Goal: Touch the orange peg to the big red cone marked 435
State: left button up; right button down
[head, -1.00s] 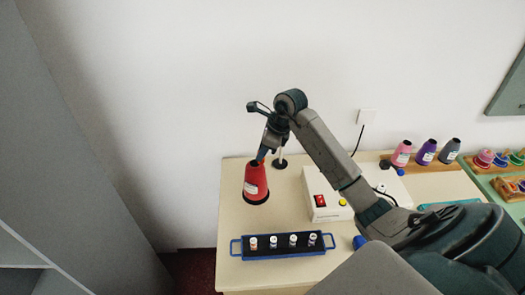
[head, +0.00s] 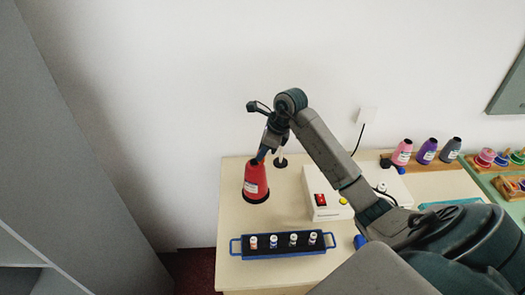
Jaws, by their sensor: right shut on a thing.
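The big red cone (head: 255,181) stands at the left of the counter, over a dark round base (head: 256,198). It has a white label too small to read. My right gripper (head: 261,156) is at the cone's top, pointing down, and is shut on the cone near its upper rim. The fingertips are small and partly merge with the cone's dark top. I cannot clearly pick out an orange peg; small orange parts (head: 521,184) show in a rack at the far right. My left gripper is not in view.
A blue-handled black tray (head: 267,253) with several white vials stands in front. A white box (head: 327,210) with a red switch is right of the cone. Pink, purple and grey cones (head: 427,152) stand at the back right.

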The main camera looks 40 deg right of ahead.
jog(key=shift+s+f+b, duration=0.15)
jog(key=shift+f+b, duration=0.05)
jog(key=shift+b, duration=0.1)
dwell(1.2)
jog(key=shift+r+p, duration=0.45)
jog(key=shift+r, duration=0.55)
jog(key=shift+r+p, duration=0.65)
jog(key=shift+r, duration=0.95)
